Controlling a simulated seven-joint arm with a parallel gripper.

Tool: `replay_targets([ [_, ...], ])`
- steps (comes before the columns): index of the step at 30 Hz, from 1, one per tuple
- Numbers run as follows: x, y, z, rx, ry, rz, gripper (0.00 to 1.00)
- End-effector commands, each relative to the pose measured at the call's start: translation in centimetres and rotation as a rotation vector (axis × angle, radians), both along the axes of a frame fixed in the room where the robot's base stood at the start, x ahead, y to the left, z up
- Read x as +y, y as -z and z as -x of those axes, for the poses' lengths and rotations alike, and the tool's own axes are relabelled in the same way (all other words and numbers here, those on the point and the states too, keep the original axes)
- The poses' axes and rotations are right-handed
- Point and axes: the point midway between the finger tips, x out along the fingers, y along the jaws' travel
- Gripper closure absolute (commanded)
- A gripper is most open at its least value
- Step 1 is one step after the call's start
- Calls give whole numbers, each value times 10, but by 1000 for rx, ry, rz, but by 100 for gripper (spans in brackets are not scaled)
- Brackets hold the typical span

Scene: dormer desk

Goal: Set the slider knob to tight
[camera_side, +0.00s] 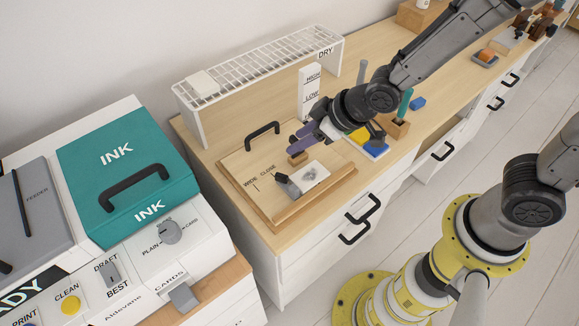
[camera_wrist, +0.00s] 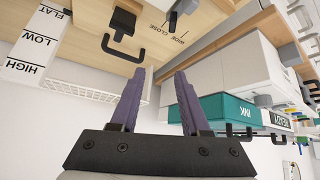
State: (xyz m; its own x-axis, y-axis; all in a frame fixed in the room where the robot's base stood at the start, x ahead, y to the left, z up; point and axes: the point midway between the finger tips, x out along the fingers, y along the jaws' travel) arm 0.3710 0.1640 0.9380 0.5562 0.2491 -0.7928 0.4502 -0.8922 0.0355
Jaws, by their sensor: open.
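A wooden board (camera_side: 250,201) on the desk carries the printed words WIDE and CLOSE, also readable on the board in the wrist view (camera_wrist: 150,40). No word TIGHT is readable. A grey, dark-ended piece (camera_side: 288,186) is beside a pale plate on the board; I cannot tell which is the knob. My gripper (camera_side: 294,146) is open above the board, its purple fingers apart and empty in the wrist view (camera_wrist: 159,74). Contact with the block is unclear.
A black handle (camera_side: 262,130) rises at the board's back. A white HIGH/LOW block (camera_side: 309,94) and a wire rack (camera_side: 255,65) stand behind. Blue and yellow items (camera_side: 375,149) lie right of my gripper. A teal INK box (camera_side: 120,165) stands left.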

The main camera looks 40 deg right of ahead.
Motion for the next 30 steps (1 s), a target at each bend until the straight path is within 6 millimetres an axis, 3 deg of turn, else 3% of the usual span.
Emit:
replay_targets([
  [9, -19, 24, 63, -103, -55, -99, 54],
  [11, -23, 27, 68, -96, -54, -95, 54],
  [17, -19, 35, 59, -96, -50, -94, 54],
  [30, 5, 86, 16, -95, -50, -92, 54],
])
